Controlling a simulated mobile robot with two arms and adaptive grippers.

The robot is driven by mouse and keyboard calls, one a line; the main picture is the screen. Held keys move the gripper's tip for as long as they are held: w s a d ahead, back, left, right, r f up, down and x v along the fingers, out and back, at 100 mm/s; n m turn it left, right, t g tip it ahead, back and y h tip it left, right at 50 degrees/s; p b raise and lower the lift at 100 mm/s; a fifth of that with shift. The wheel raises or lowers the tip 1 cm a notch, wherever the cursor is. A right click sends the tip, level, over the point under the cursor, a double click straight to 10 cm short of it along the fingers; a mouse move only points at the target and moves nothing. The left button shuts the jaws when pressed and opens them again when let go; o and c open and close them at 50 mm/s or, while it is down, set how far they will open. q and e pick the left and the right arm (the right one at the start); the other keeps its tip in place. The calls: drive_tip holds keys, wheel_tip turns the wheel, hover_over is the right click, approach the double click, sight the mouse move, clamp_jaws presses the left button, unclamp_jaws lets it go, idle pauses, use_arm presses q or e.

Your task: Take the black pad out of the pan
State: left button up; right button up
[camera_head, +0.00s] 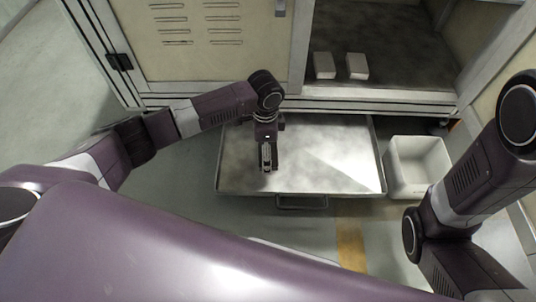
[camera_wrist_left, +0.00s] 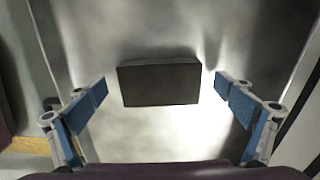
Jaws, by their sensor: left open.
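The pan (camera_head: 335,165) is a shallow, shiny metal tray in front of the machine in the head view. The black pad (camera_wrist_left: 160,84) is a dark rectangular block on the bright pan floor (camera_wrist_left: 150,145) in the left wrist view. My left gripper (camera_head: 267,165) points down over the left part of the pan and hides the pad in the head view. In the left wrist view its blue-padded fingers (camera_wrist_left: 161,88) are open, one on each side of the pad, with a gap on both sides. My right arm shows at the right, but its gripper is out of view.
A white bin (camera_head: 391,172) stands just right of the pan. Two pale blocks (camera_head: 324,66) (camera_head: 357,66) sit on the machine's dark floor (camera_head: 400,75) behind the pan. The cabinet front (camera_head: 200,60) rises behind my left arm. A handle (camera_head: 301,203) is on the pan's near edge.

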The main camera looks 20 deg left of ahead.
use_arm(q)
drive_tip(key=c, duration=1.2)
drive_tip(key=shift+r, duration=0.15)
drive_tip(key=shift+c, duration=0.2)
